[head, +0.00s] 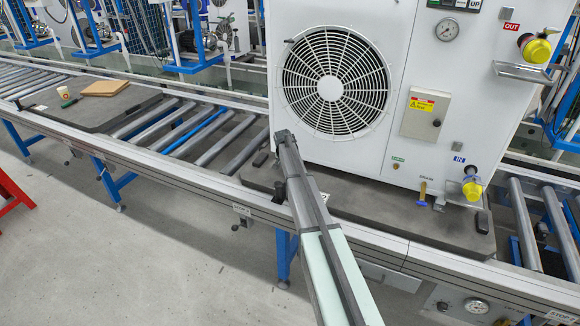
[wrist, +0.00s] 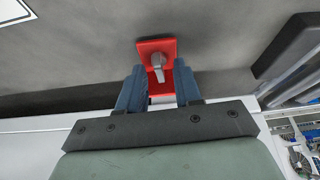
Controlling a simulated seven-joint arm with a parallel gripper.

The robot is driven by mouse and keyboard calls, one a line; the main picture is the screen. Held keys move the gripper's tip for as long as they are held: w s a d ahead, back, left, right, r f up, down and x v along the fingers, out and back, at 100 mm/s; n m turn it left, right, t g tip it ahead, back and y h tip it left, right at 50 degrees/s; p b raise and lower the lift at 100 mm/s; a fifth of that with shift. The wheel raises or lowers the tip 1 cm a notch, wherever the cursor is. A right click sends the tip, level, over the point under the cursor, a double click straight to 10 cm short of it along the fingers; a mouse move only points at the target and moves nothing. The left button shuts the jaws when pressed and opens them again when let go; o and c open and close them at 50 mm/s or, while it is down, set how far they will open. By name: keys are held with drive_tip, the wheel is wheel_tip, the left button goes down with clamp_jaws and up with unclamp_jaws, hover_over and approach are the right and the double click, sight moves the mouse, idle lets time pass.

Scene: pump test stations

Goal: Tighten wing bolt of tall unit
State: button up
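The tall white unit (head: 340,20) stands on a dark board (head: 350,212) on the roller conveyor, its round fan grille facing me. In the wrist view, a red plate (wrist: 145,47) carries a small grey metal piece (wrist: 158,62) that looks like the wing bolt. My gripper (wrist: 160,68) is open, with its blue-grey fingers to the left and right of the grey piece's lower end. No clear contact shows. In the head view my arm reaches to the unit's lower left; the fingers and the red plate cannot be made out there.
Yellow-capped ports (head: 536,48) and (head: 472,188) sit on the unit's right, with a pressure gauge (head: 447,29). A brass valve (head: 422,192) is low at its front. A dark block (wrist: 290,45) lies right of the red plate. Conveyor rollers (head: 205,140) to the left are bare.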

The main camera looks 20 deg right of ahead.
drive_tip(key=shift+f, duration=0.15)
clamp_jaws()
idle(0.4)
